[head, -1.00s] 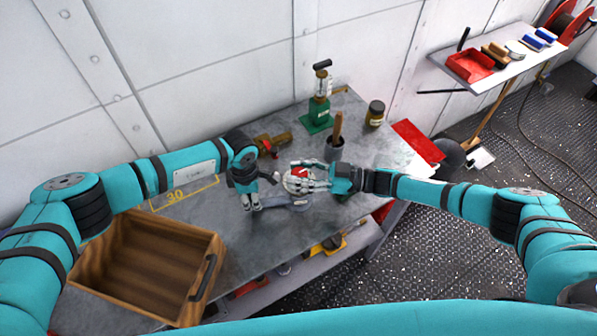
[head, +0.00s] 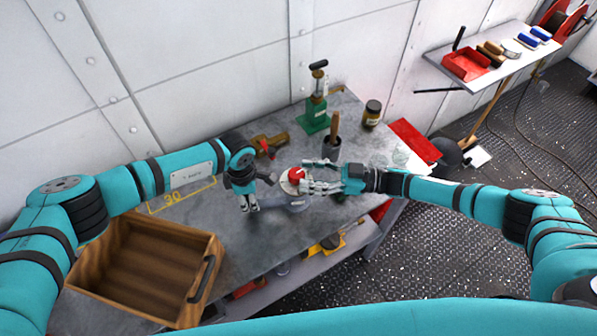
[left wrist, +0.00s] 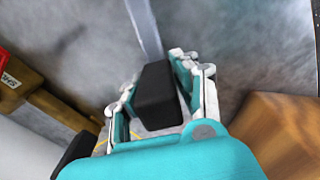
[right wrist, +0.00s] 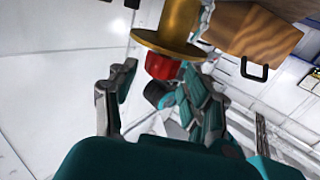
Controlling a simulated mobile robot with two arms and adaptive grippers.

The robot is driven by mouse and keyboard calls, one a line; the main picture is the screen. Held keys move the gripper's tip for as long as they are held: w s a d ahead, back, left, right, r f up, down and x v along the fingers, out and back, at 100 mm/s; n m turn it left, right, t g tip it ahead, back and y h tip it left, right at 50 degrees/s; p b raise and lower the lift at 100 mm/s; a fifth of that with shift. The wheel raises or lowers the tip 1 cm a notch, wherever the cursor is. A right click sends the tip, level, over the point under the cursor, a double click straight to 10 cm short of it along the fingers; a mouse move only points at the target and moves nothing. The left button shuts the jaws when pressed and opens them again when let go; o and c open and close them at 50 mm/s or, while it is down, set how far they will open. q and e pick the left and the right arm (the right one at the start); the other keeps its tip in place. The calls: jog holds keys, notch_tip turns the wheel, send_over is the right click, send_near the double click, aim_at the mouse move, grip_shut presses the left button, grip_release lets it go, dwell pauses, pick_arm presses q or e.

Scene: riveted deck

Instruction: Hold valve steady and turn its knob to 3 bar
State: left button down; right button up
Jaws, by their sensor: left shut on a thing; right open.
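The valve shows in the head view as a pale round dial (head: 285,186) with a red knob (head: 296,174) on top. In the right wrist view its brass disc (right wrist: 178,46) and red knob (right wrist: 162,67) sit beyond my fingers. My left gripper (head: 251,206) is left of the dial, shut on a black block-shaped grip (left wrist: 157,95), from which a grey bar (left wrist: 145,28) extends. I cannot tell how the bar joins the valve. My right gripper (head: 308,181) is open beside the knob, with its fingers around the knob's right side; contact is unclear. The dial's marks are too small to read.
A wooden drawer box (head: 205,290) stands front left. Bare bench (head: 225,235) lies between.

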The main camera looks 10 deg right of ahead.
jog(key=v, duration=0.8)
jog(key=shift+d, duration=0.3)
jog(key=o, duration=0.3)
jog(key=shift+s+a, duration=0.1)
jog(key=shift+s, duration=0.05)
jog(key=m+t+h, duration=0.3)
jog(key=m+t, duration=0.1)
jog(key=t, duration=0.2)
send_near(296, 177)
jog(key=d, duration=0.3)
jog(key=x, duration=1.2)
jog(key=shift+s+a+f, duration=0.1)
jog(key=shift+s+a, duration=0.15)
jog(key=shift+s, duration=0.05)
